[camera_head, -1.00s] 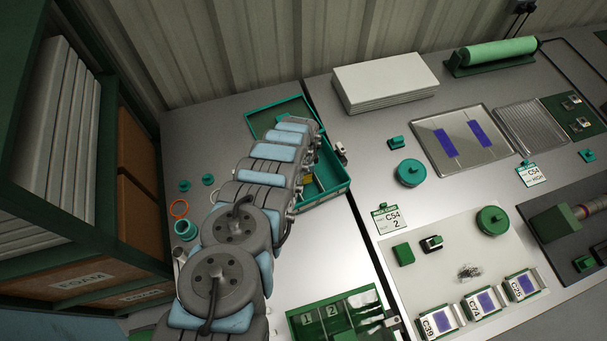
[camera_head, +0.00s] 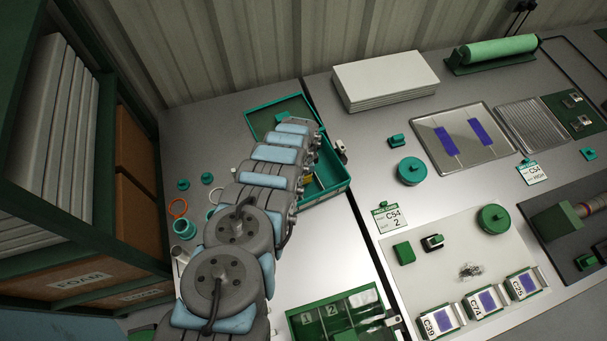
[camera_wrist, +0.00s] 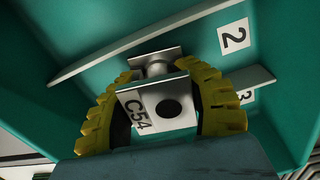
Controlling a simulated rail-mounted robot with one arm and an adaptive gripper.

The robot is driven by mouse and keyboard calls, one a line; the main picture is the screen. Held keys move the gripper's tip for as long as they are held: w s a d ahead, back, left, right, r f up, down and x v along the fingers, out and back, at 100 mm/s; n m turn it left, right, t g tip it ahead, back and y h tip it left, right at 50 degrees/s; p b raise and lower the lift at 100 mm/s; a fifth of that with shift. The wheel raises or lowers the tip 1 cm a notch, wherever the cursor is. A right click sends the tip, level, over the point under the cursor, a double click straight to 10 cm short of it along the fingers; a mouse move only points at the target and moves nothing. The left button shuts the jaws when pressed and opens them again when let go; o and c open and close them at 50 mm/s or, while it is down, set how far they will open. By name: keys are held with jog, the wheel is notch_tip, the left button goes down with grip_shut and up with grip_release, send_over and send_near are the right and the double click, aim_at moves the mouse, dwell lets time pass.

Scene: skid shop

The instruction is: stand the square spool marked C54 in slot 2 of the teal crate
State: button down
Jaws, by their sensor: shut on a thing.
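In the wrist view, my gripper (camera_wrist: 162,106) has its yellow ribbed fingers shut on the square spool marked C54 (camera_wrist: 134,112). The spool has pale square flanges, one with a dark round hole. The teal crate (camera_wrist: 285,40) surrounds it, with a slot label 2 (camera_wrist: 233,37) just beyond the spool and a label 3 (camera_wrist: 246,96) past a divider. The spool appears in line with slot 2, between two dividers; whether it touches the floor I cannot tell.
A green compartment box (camera_head: 345,308) with slots 1 and 2 stands at the front. A card reading C54 2 (camera_head: 391,217) lies right of the crate. White sheets (camera_head: 385,80) are stacked behind. Small teal parts and an orange ring (camera_head: 179,207) lie left of my arm.

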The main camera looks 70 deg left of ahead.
jog(key=shift+f+b, duration=0.35)
jog(key=shift+f, duration=0.2)
dwell(0.4)
jog(key=shift+c, duration=1.1)
grip_release()
jog(key=shift+r, duration=0.1)
jog(key=shift+r+p, duration=4.8)
jog(key=shift+r, duration=0.65)
